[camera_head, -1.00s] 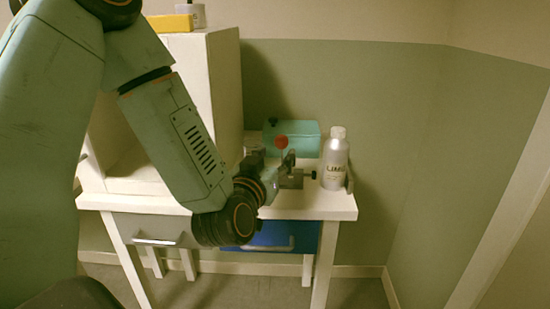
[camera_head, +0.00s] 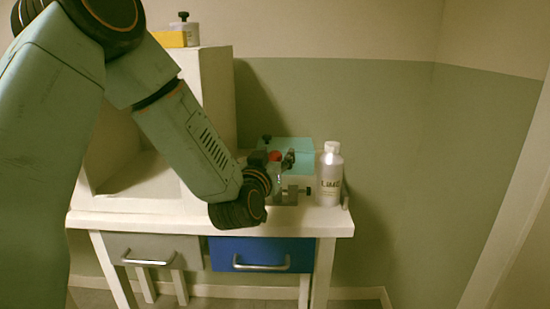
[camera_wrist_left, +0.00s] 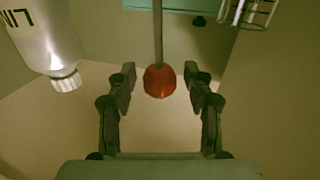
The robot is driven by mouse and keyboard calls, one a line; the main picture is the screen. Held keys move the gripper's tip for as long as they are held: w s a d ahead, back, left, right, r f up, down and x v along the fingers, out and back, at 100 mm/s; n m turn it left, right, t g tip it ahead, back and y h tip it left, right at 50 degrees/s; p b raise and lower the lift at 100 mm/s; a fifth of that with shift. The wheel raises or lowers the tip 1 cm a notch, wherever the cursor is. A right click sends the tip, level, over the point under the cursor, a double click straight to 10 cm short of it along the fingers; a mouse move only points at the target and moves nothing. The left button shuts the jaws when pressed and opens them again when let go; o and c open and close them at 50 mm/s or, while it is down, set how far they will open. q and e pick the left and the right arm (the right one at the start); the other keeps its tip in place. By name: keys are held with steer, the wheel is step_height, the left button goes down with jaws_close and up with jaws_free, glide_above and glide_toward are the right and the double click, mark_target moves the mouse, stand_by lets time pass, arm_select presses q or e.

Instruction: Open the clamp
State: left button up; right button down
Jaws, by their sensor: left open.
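The clamp (camera_head: 290,194) is a small grey metal device with a dark side knob, standing on the right part of the white table. Its lever ends in a red ball (camera_head: 275,156). In the left wrist view, the red ball (camera_wrist_left: 159,81) hangs on a thin grey rod between the two fingers of my left gripper (camera_wrist_left: 160,73), with a gap on each side. The gripper is open and does not touch it. In the head view, my left gripper (camera_head: 288,158) is small, beside the red ball and above the clamp body. My right gripper is not seen.
A silver bottle with a white cap (camera_head: 329,177) stands just right of the clamp. A teal box (camera_head: 303,145) is behind it. A white cabinet (camera_head: 212,90) is to the left. The table (camera_head: 335,222) has grey and blue drawers (camera_head: 262,254), both shut.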

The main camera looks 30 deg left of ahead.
arm_select(q)
jaws_close()
stand_by(0.4)
